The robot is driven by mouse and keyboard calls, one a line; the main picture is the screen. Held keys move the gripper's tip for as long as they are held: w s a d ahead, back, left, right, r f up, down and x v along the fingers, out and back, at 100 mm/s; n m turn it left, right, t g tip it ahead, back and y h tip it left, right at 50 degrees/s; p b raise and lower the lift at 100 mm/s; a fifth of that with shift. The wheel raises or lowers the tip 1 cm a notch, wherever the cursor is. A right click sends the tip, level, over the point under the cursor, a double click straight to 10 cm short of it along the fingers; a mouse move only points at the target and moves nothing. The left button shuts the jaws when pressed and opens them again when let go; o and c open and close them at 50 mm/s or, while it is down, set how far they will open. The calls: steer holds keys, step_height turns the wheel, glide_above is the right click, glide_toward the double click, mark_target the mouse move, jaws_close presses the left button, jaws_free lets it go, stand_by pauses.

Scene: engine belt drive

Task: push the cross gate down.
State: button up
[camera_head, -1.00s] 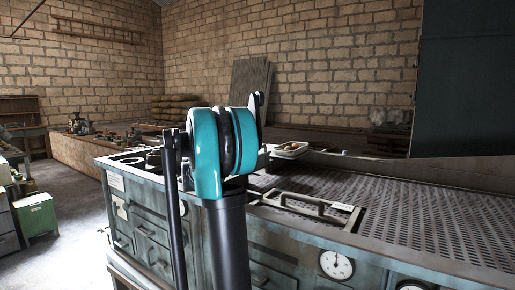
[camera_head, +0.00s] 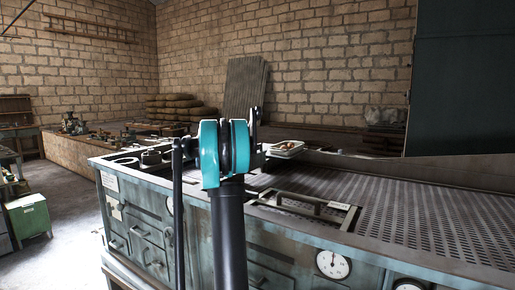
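I cannot clearly pick out the cross gate. A flat metal frame with a raised bar (camera_head: 300,208) lies on top of the long green-grey bench, just right of my arm; I cannot tell whether it is the gate. My arm, with its teal and black joint, stands in the middle of the view and hides part of the bench top. My gripper does not show; it may be hidden behind the joint.
The bench (camera_head: 285,238) has a perforated top (camera_head: 420,215) and dial gauges (camera_head: 332,264) on its front. A small white tray (camera_head: 286,149) sits at its back. A green box (camera_head: 29,216) stands on the floor at left, with open floor beside it.

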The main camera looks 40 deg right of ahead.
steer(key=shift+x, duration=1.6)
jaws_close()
